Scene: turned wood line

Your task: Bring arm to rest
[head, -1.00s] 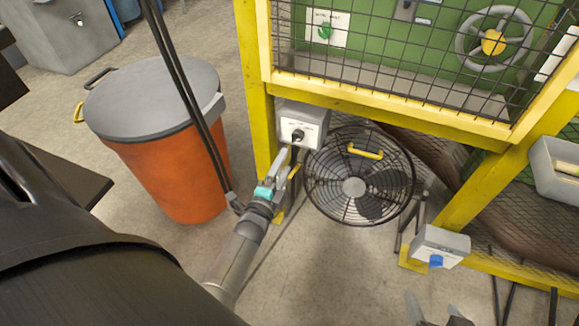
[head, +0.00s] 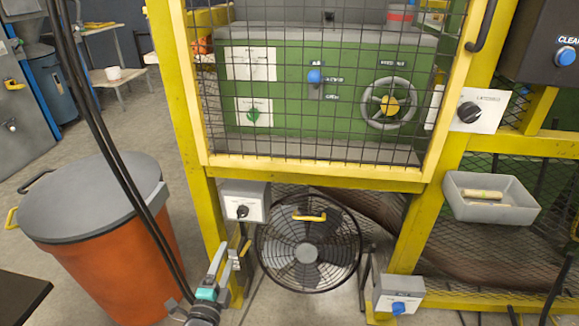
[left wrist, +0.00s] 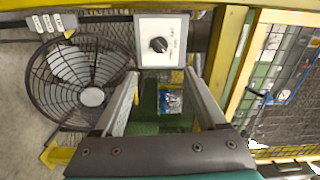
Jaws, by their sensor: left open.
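My left gripper (head: 232,256) is open and empty, low in the head view, with its fingers pointing up. It is just below a grey switch box (head: 257,190) with a black knob (head: 242,211) on a white plate. In the left wrist view the two fingers of my left gripper (left wrist: 162,78) stand apart. The knob (left wrist: 159,45) shows beyond and between the fingertips. I see no clear gap or contact between the fingers and the box. My right gripper does not show clearly.
A black fan (head: 307,250) stands right of my left gripper, behind a yellow frame (head: 195,215). An orange bin (head: 110,265) with a grey lid is at left. A box with a blue knob (head: 399,298) is low right. A grey tray (head: 490,212) hangs at right.

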